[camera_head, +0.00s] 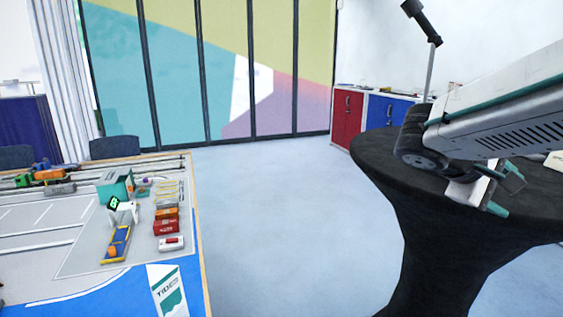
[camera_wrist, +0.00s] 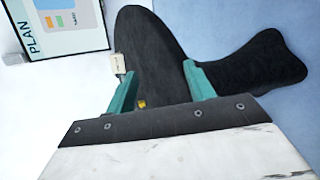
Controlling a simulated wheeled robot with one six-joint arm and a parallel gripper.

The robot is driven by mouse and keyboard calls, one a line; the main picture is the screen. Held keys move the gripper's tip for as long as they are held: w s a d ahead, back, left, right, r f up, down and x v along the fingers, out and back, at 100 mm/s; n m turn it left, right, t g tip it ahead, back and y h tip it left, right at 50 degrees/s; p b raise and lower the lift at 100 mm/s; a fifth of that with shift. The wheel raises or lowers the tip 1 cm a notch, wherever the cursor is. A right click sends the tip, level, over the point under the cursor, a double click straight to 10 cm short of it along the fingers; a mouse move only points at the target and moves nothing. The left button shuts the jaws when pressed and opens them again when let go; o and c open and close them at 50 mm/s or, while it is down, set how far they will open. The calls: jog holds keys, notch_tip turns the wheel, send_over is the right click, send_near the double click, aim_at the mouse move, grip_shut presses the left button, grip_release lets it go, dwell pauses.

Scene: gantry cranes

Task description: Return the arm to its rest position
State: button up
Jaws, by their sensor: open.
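My arm (camera_head: 505,105) reaches in from the right edge in the head view, over the black-draped round table (camera_head: 390,165). My gripper (camera_head: 506,192) is at its lower end, in front of the table, with teal fingers apart. In the wrist view my gripper (camera_wrist: 160,75) is open, with nothing held between the fingers. The black table (camera_wrist: 150,45) lies beyond the fingers. A small yellow object (camera_wrist: 141,103) shows near the left finger, and a small pale object (camera_wrist: 118,63) is at the table's edge.
A model crane-yard table (camera_head: 140,290) stands at left, with coloured containers and a teal-and-white crane (camera_head: 115,185). Red (camera_head: 346,118) and blue cabinets (camera_head: 388,111) stand behind the black table. Open blue floor (camera_head: 275,220) lies between the tables. A framed PLAN poster (camera_wrist: 65,25) shows in the wrist view.

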jog(key=s+a+f+m+y, duration=0.2)
jog(key=s+a+f+y, duration=0.2)
jog(key=s, duration=0.5)
jog(key=s+a+f+m+y, duration=0.2)
jog(key=s+a+f+y, duration=0.3)
jog(key=s+a+y, duration=0.3)
jog(key=shift+s+a+f, duration=0.3)
jog(key=shift+s, duration=0.1)
